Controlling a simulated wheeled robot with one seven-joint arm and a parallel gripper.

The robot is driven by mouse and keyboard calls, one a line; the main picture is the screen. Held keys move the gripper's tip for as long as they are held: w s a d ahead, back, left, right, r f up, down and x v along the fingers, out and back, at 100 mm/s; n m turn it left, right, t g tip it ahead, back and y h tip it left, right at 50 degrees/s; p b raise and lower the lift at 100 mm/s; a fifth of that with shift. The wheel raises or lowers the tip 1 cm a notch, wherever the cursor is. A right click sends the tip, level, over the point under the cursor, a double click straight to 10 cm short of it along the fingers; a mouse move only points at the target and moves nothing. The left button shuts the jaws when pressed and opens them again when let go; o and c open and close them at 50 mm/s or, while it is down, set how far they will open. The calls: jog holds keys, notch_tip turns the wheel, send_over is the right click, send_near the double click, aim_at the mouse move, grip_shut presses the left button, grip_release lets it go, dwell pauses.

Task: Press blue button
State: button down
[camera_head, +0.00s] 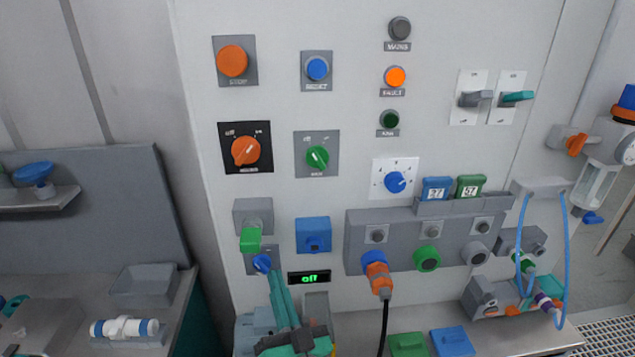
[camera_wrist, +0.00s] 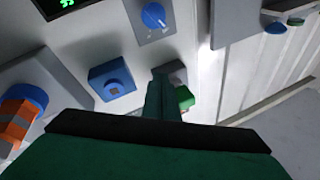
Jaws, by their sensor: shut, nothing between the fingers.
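The blue button (camera_head: 317,69) is a round push button on a grey plate, high on the light panel. It sits to the right of a larger orange button. I do not see it in the wrist view. My gripper (camera_head: 273,274) is at the bottom of the head view, well below the blue button, with its narrow teal fingers pointing up. The fingers are together and empty. In the wrist view the fingers (camera_wrist: 163,78) end near a grey and green fitting; I cannot tell whether they touch it.
An orange plug (camera_head: 378,277) with a black cable is to the right. Orange (camera_head: 245,150) and green (camera_head: 317,157) dials sit below the blue button.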

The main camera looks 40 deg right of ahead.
aim_at(317, 69)
jog(key=d+r+n+t, duration=0.1)
jog(key=d+r, duration=0.2)
jog(key=r, duration=0.6)
jog(key=d+r+n+t, duration=0.15)
jog(key=d+r, duration=0.25)
jog(key=r, duration=0.5)
jog(key=s+r+n+t+y, duration=0.1)
jog(key=s+r+n+y, duration=0.1)
jog(key=r, duration=0.7)
jog(key=s+r+n+t+y, duration=0.1)
jog(key=s+r+n+y, duration=0.2)
jog(key=r, duration=0.7)
jog(key=shift+s+d+r+y, duration=0.25)
jog(key=shift+s+y, duration=0.35)
jog(key=shift+s, duration=0.2)
jog(key=shift+n, duration=0.25)
jog(key=shift+w+d, duration=0.75)
jog(key=shift+w, duration=0.5)
jog(key=shift+w+d, duration=0.8)
jog(key=shift+w, duration=0.5)
jog(key=shift+w+d, duration=0.75)
jog(key=shift+w, duration=0.5)
jog(key=shift+w+d, duration=0.2)
jog(key=shift+w, duration=0.15)
